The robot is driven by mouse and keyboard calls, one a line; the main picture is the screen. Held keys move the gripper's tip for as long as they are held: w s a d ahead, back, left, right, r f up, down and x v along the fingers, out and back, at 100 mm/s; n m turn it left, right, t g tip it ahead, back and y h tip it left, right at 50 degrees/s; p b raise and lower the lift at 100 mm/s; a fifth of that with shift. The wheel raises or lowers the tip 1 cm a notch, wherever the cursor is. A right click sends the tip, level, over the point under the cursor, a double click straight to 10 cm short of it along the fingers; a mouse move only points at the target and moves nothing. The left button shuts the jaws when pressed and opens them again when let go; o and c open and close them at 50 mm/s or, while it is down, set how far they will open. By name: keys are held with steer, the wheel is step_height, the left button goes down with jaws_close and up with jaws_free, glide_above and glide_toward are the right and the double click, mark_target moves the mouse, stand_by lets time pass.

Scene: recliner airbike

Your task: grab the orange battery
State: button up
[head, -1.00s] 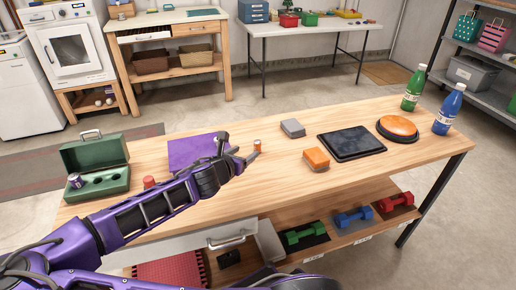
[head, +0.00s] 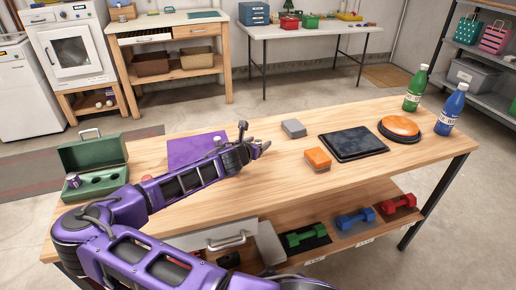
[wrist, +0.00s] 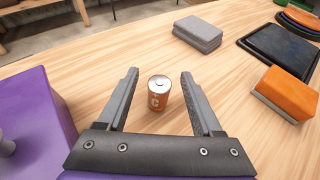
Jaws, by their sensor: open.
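The orange battery (wrist: 158,95) stands upright on the wooden table, with a silver top and a letter C on its side. In the wrist view it sits between the two fingers of my gripper (wrist: 159,74), with a gap on each side. The fingers are open and do not touch it. In the head view my gripper (head: 262,149) is low over the middle of the table, and the battery is mostly hidden by the fingers there.
A purple box-like object (wrist: 32,125) is close on the left. A grey block (head: 294,128), an orange-topped block (head: 317,159) and a black tablet (head: 352,143) lie to the right. A green case (head: 95,155) with a battery (head: 73,181) stands at the left end.

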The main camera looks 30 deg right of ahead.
jaws_close()
stand_by(0.3)
steer(key=shift+r, duration=0.15)
